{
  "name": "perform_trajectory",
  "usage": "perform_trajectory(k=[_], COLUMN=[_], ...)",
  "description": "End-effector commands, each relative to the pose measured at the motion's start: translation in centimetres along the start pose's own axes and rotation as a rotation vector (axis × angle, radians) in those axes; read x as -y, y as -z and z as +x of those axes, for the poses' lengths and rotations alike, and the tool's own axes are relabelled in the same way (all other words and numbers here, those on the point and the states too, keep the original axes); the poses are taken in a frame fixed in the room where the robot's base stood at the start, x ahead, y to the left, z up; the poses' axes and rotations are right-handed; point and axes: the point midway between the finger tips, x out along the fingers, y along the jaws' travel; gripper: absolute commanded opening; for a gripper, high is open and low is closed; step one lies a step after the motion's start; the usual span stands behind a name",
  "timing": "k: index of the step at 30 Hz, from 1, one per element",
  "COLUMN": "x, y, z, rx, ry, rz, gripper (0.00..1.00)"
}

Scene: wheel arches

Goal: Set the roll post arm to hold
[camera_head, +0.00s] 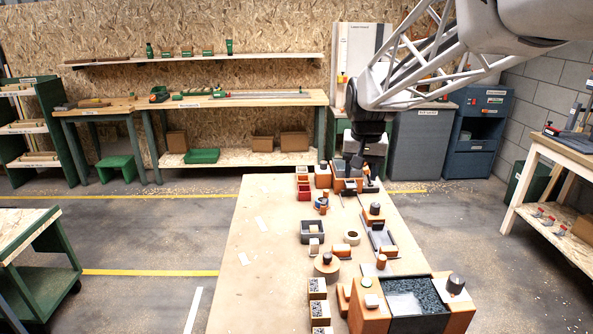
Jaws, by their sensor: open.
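My gripper (357,162) is open, pointing down over the far end of the wooden workbench (265,220). It is just above or at a small orange and dark device (347,184) there, and partly hides it. I cannot tell if they touch. Several orange blocks with dark round knobs stand on the bench, one with a knob (375,209) on the right side and one round base with a dark post (327,260) nearer the middle. I cannot tell for certain which of these is the roll post arm, nor where any arm is set.
A large orange box with a speckled grey bed (405,296) fills the near right of the bench. A grey tray (312,231) and gravel-filled boxes (318,289) stand along the middle. The bench's left side is mostly clear, with white strips (262,224).

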Motion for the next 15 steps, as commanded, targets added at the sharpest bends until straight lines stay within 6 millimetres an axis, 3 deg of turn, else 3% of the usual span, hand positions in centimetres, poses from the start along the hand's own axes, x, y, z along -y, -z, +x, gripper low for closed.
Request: perform_trajectory(k=[15], x=[2.6], y=[11.4], z=[4.3], rx=[0.035], ry=[-0.006], rz=[0.066], gripper=[0.53])
